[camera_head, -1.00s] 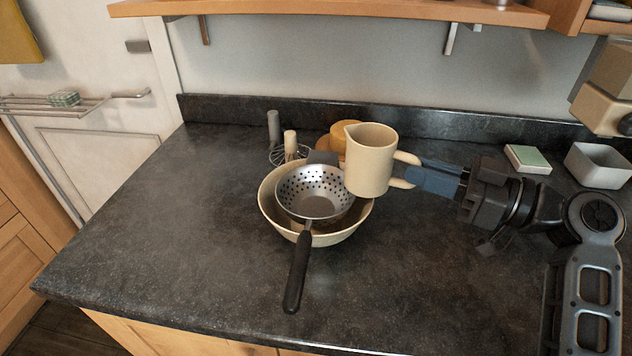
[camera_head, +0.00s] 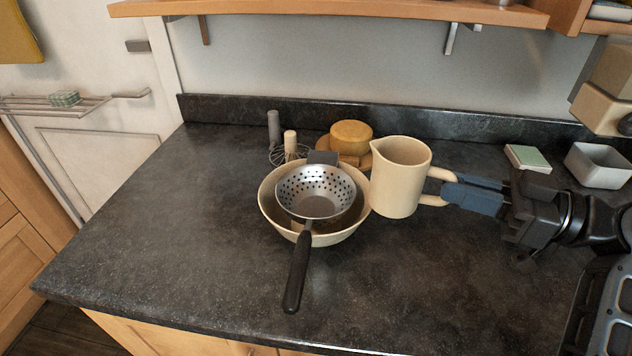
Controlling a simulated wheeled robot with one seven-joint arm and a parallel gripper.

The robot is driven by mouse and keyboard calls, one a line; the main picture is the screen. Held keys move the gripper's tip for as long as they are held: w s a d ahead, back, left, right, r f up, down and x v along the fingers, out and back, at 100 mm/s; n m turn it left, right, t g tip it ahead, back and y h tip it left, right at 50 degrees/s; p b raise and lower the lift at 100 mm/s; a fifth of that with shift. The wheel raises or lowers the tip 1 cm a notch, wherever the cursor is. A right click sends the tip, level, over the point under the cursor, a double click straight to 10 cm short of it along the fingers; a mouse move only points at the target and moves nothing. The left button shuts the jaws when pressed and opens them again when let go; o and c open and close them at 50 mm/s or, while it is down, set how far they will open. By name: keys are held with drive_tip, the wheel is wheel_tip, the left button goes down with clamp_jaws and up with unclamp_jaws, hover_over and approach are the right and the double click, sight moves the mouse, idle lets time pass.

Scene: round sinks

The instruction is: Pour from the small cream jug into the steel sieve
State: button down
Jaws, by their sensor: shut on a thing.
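The small cream jug (camera_head: 399,178) is upright to the right of the bowl, its spout pointing left toward the sieve. My gripper (camera_head: 456,192) is shut on the jug's handle from the right. Whether the jug's base touches the counter is hard to tell. The inside of the jug is too shaded to show its contents. The steel sieve (camera_head: 316,190) rests across a cream bowl (camera_head: 272,211), its dark handle pointing toward the front of the counter. The sieve looks empty.
A cheese wheel (camera_head: 350,136) on a wooden board and a whisk (camera_head: 290,147) stand behind the bowl. A green-topped box (camera_head: 527,158) and a grey container (camera_head: 598,165) are at the back right. A wooden shelf (camera_head: 350,9) hangs above. The left counter is clear.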

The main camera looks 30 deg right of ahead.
sight(378, 145)
drive_tip(key=shift+r, duration=0.15)
idle(0.3)
drive_tip(key=shift+w+a+r+g+h, duration=0.2)
drive_tip(key=shift+r+g+h, duration=0.1)
drive_tip(key=shift+r+g, duration=0.2)
drive_tip(key=shift+w+a+r+g+h, duration=0.2)
drive_tip(key=shift+r+g+h, duration=0.1)
drive_tip(key=shift+r+g, duration=0.15)
drive_tip(key=shift+w+a+r+g+h, duration=0.5)
drive_tip(key=shift+w+r+g, duration=0.2)
drive_tip(key=shift+r, duration=0.1)
drive_tip(key=shift+w+a+r+g+h, duration=0.45)
drive_tip(key=shift+w+r+g+h, duration=0.1)
drive_tip(key=shift+r+g, duration=0.15)
drive_tip(key=shift+w+a+g+h, duration=0.45)
drive_tip(key=shift+w+a+g, duration=0.2)
drive_tip(key=shift+w, duration=0.2)
drive_tip(key=shift+w+a+r+g+h, duration=0.35)
drive_tip(key=shift+w+r+g+h, duration=0.15)
drive_tip(key=shift+r+g, duration=0.15)
drive_tip(key=shift+w+a+r, duration=0.1)
drive_tip(key=shift+r, duration=0.15)
drive_tip(key=shift+w+a+g+h, duration=0.45)
drive_tip(key=shift+w+g+h, duration=0.15)
drive_tip(key=shift+g+h, duration=0.4)
drive_tip(key=shift+w+a+f+g+h, duration=0.15)
drive_tip(key=shift+w+a+g+h, duration=0.65)
drive_tip(key=shift+g, duration=0.35)
